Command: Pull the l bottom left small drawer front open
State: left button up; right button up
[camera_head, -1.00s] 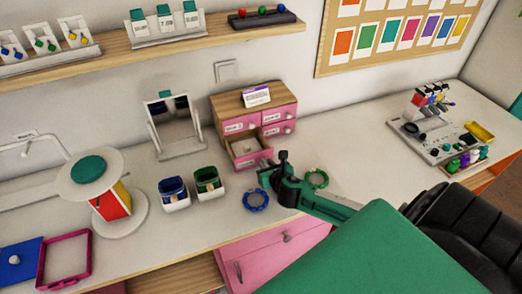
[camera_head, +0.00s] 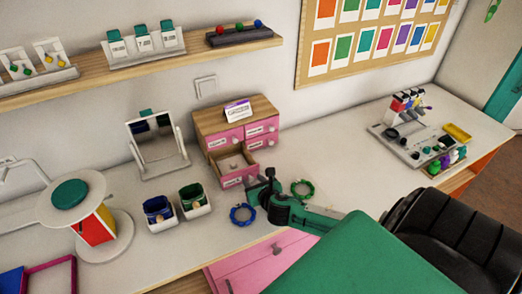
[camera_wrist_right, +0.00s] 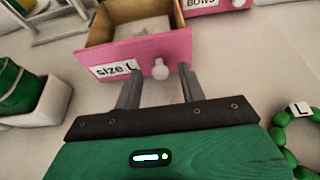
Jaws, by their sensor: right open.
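The small cabinet (camera_head: 251,106) has a wooden top and pink drawer fronts. Its bottom left drawer (camera_head: 238,178) stands pulled out, with its inside showing. In the right wrist view its pink front (camera_wrist_right: 120,62) carries a "size L" label and a white round knob (camera_wrist_right: 160,69). My right gripper (camera_head: 262,183) is just in front of this drawer in the head view. In the right wrist view its two fingers (camera_wrist_right: 160,82) are apart, close below the knob and to either side of it, with nothing held between them. My left gripper is not in view.
A blue bead ring (camera_head: 243,215) and a green bead ring (camera_head: 302,189) lie near my right gripper. Blue and green bins (camera_head: 194,201) and a mirror stand (camera_head: 158,145) are left of the drawer.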

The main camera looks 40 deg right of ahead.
jog(key=b+v, duration=0.2)
jog(key=v, duration=1.1)
jog(key=shift+s+b, duration=0.2)
jog(key=shift+b, duration=0.2)
